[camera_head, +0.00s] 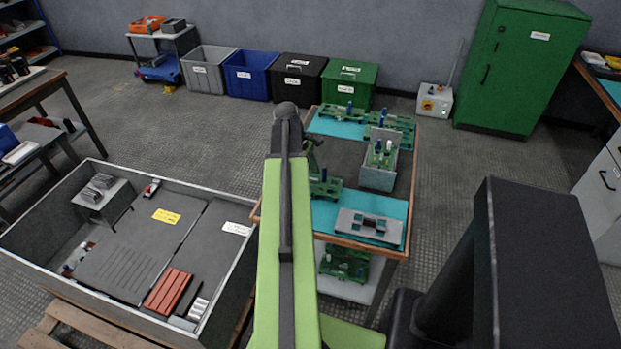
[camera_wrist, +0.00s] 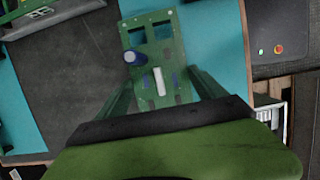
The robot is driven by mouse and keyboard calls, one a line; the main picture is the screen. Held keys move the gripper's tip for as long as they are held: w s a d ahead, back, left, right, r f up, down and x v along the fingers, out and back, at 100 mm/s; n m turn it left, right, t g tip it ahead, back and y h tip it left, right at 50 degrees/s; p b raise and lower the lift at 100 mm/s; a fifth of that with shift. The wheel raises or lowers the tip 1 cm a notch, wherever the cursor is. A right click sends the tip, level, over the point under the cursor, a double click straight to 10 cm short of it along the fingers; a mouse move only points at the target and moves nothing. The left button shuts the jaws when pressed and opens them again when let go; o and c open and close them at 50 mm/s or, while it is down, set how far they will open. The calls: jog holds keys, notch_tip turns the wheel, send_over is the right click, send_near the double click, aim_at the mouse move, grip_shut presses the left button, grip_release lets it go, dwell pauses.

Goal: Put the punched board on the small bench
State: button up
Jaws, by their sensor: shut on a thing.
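A green punched board (camera_wrist: 165,40) with rectangular openings, a blue cylinder and a white part on it lies between the two fingers of my gripper (camera_wrist: 160,82) in the wrist view. The fingers are shut on it. In the head view a green board (camera_head: 328,188) shows just right of my arm, partly hidden, over the left side of a small wood-edged bench (camera_head: 403,242) with turquoise mats. I cannot tell whether the held board touches the bench top. My gripper is mostly hidden behind my arm in the head view.
On the bench stand a grey bin (camera_head: 378,178) with parts, more green boards (camera_head: 390,126) at the back and a grey plate (camera_head: 368,226) at the front. A large open crate (camera_head: 120,245) stands left. A green cabinet (camera_head: 520,70) stands back right.

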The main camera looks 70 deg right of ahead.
jog(key=shift+f+b, duration=0.7)
dwell(0.7)
jog(key=o, duration=1.5)
jog(key=shift+r, duration=0.15)
jog(key=p+v, duration=1.6)
jog(key=v, duration=0.1)
jog(key=shift+p, duration=0.3)
